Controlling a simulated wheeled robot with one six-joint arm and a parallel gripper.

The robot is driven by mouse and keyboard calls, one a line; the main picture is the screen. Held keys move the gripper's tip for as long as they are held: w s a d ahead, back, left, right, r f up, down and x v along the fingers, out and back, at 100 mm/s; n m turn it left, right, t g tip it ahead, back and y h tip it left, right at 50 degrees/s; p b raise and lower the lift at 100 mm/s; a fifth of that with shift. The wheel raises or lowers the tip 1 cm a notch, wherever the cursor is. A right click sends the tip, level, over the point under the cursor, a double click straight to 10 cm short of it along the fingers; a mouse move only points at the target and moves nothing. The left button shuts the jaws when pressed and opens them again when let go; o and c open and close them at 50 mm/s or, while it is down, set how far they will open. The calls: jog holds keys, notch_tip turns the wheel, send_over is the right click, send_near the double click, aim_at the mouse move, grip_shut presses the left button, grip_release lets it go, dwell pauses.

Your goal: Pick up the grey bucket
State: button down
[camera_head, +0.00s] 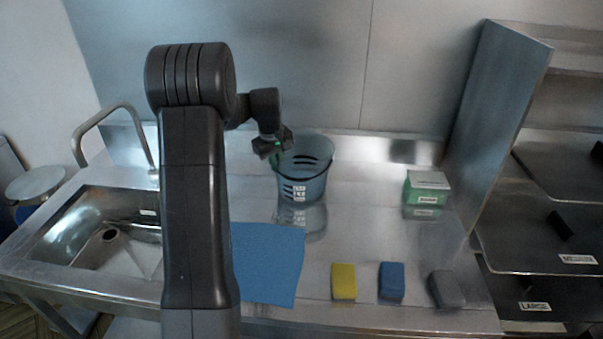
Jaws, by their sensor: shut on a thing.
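The grey bucket (314,182) is see-through with a bluish tint and has dark slots and a white label on its side. It stands upright on or just above the steel counter, near the back wall; I cannot tell whether its base touches. My gripper (278,154) is at the bucket's upper left rim and is shut on it there. A bit of green shows at the jaws. The jaw tips are small and partly hidden by the gripper body.
A blue cloth (268,262) lies in front of the bucket. Yellow (344,282), blue (391,282) and grey (446,289) sponges lie along the front edge. A green box (426,188) stands right, beside steel shelves (545,200). A sink (95,235) with a tap is left.

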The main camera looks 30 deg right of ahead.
jog(key=shift+r, duration=0.1)
dwell(0.7)
notch_tip(320, 180, up, 10)
jog(key=shift+b, duration=0.8)
